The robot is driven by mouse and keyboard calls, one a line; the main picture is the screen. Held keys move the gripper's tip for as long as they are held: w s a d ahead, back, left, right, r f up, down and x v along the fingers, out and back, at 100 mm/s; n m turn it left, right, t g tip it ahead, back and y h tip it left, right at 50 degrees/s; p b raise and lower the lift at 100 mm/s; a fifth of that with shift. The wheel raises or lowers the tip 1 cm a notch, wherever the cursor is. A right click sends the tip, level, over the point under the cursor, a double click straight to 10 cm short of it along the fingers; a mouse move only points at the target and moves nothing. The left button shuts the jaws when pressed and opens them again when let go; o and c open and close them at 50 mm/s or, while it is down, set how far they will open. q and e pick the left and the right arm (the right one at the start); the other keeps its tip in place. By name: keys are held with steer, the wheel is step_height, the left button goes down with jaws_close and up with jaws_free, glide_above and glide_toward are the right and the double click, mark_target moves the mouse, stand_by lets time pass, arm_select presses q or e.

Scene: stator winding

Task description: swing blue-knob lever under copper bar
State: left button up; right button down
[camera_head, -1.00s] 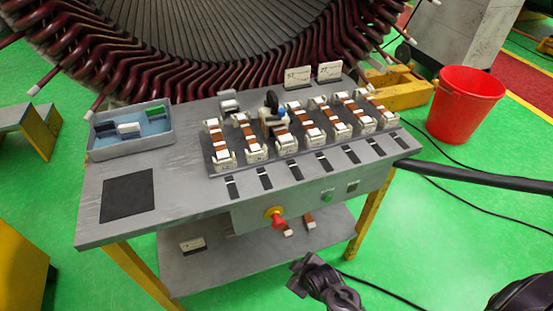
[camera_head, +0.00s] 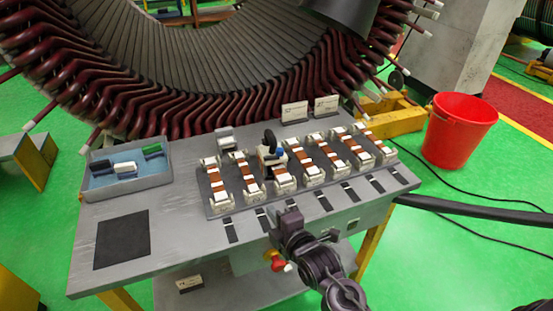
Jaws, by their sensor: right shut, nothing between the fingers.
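A small lever with a blue knob (camera_head: 281,157) shows beside a black round part (camera_head: 269,138), behind the third station from the left in the row on the bench. A copper bar (camera_head: 281,168) lies in that station, between white blocks, just in front of the knob. At this size I cannot tell whether the lever is under the bar or beside it. My right gripper (camera_head: 291,214) is shut and empty. In the picture it is below the row, over the bench's front edge, apart from the lever. My left gripper is not in view.
Several similar copper-bar stations stand on a dark base (camera_head: 215,208), with black strips in front. A blue-lined tray (camera_head: 125,187) is at left. A red button (camera_head: 277,265) is on the bench front. White cards (camera_head: 295,111) stand behind. A dark shape (camera_head: 345,12) hangs at the top.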

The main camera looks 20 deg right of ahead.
steer(key=w+r+n+t, duration=0.2)
steer(key=n, duration=0.1)
steer(key=w+r+n+t, duration=0.1)
steer(key=n, duration=0.1)
steer(key=shift+a+t+y, duration=0.3)
steer(key=shift+a+t, duration=0.05)
steer(key=shift+t, duration=0.05)
steer(key=r+n+t, duration=0.1)
steer(key=n, duration=0.1)
steer(key=shift+a+r+n+y, duration=0.1)
steer(key=shift+r+n+y, duration=0.05)
steer(key=shift+n+y, duration=0.15)
steer(key=shift+w, duration=0.15)
steer(key=w+d+b, duration=0.1)
steer(key=w, duration=0.1)
steer(key=w+d+b, duration=0.1)
steer(key=w, duration=0.1)
steer(key=w+d+b, duration=0.1)
steer(key=w+d, duration=0.1)
steer(key=shift+d+f, duration=0.1)
steer(key=shift+f, duration=0.1)
steer(key=shift+w+d+r, duration=0.1)
steer(key=shift+w+d, duration=0.35)
steer(key=shift+w, duration=0.1)
stand_by(0.9)
steer(key=shift+w+d, duration=0.25)
steer(key=shift+w, duration=0.1)
